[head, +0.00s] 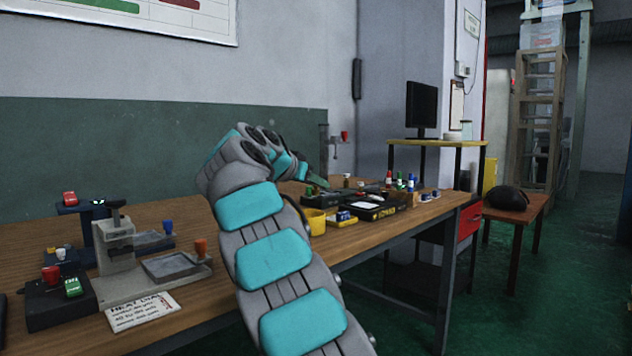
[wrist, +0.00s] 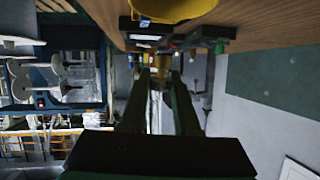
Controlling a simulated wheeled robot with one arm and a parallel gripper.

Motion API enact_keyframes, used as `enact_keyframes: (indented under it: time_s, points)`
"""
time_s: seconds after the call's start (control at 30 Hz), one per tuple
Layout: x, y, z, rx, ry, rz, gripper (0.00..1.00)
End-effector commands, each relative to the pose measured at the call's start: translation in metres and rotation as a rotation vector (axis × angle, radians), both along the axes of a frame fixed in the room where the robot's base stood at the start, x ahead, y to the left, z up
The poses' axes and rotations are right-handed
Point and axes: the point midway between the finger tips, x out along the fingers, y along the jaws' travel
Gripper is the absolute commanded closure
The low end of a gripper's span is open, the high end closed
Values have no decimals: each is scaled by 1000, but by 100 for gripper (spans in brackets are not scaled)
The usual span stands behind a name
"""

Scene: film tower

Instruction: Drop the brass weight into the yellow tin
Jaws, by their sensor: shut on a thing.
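The yellow tin (head: 316,221) stands on the wooden bench, near its front edge. Part of it also shows at the top of the wrist view (wrist: 176,9). My gripper (head: 322,184) is above the bench, behind and higher than the tin in the head view, partly hidden by my arm. In the wrist view my gripper's dark fingers (wrist: 161,80) are close together around a small thing at their tips, which I take for the brass weight. The weight is too small and dark there to make out its shape. The tin is apart from the fingers.
The wooden bench (head: 190,205) carries a grey fixture (head: 115,250) and a white card (head: 142,311) on the left. Black trays and several small coloured bottles (head: 400,182) stand right of the tin. A monitor (head: 421,108) stands beyond on a yellow-edged stand.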

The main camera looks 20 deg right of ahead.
Motion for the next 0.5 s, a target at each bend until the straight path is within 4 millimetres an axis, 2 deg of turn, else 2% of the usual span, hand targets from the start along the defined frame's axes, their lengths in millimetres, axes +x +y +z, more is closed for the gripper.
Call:
enact_keyframes:
  time_s: [0.17,0.2,0.5]
  points:
    - [0,0,1,0,0,0,100]
    - [0,0,0,1,0,0,67]
    - [0,0,0,1,1,-1,35]
